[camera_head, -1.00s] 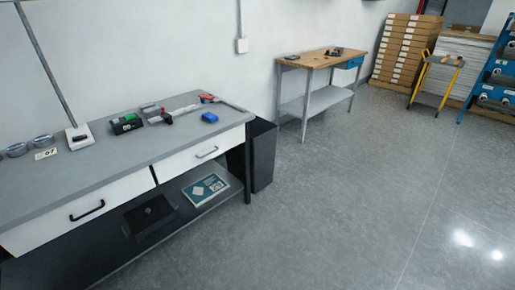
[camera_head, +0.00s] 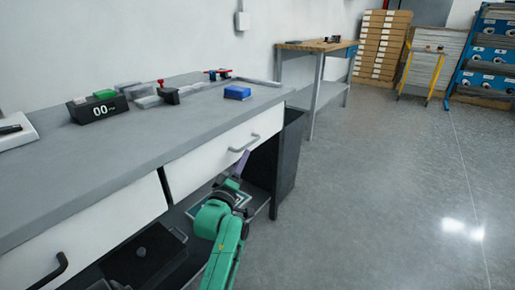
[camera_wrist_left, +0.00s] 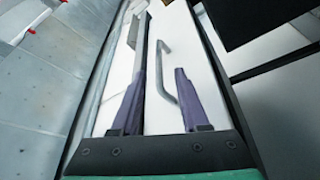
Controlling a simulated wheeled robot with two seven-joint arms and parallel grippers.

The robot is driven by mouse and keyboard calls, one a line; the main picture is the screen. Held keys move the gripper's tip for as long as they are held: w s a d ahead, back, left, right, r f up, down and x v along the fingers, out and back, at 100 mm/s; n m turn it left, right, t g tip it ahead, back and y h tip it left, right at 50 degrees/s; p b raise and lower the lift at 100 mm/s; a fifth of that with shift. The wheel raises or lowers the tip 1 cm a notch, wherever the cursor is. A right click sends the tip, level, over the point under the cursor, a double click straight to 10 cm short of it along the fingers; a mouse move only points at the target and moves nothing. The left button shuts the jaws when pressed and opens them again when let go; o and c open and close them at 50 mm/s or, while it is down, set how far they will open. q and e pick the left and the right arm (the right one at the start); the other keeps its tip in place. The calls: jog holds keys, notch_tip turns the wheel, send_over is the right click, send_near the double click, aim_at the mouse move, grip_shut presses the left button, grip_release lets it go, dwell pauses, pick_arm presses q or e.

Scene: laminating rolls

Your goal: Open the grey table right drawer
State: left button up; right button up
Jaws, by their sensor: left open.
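The grey table (camera_head: 130,135) runs along the wall at left. Its white right drawer (camera_head: 215,158) looks shut, flush with the left drawer front. A grey bar handle (camera_head: 246,144) is on the right drawer. My left gripper (camera_head: 243,160), on a green arm, is at that handle, just below and in front of it. In the left wrist view my gripper (camera_wrist_left: 161,78) has its two purple fingers apart, with the handle (camera_wrist_left: 164,68) between them. I cannot tell whether a finger touches it. My right gripper is not in view.
On the table top are a blue box (camera_head: 237,92), a black counter block (camera_head: 98,107) and several tools. The left drawer (camera_head: 90,225) has a black handle. A dark bin (camera_head: 288,150) stands beyond the table's right end. The floor (camera_head: 390,200) at right is clear.

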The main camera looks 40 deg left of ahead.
aim_at(252, 142)
pick_arm(q)
jog(key=b+x, duration=0.1)
jog(key=x, duration=0.7)
jog(key=shift+w+d+f, duration=0.1)
jog(key=shift+w, duration=0.45)
grip_shut()
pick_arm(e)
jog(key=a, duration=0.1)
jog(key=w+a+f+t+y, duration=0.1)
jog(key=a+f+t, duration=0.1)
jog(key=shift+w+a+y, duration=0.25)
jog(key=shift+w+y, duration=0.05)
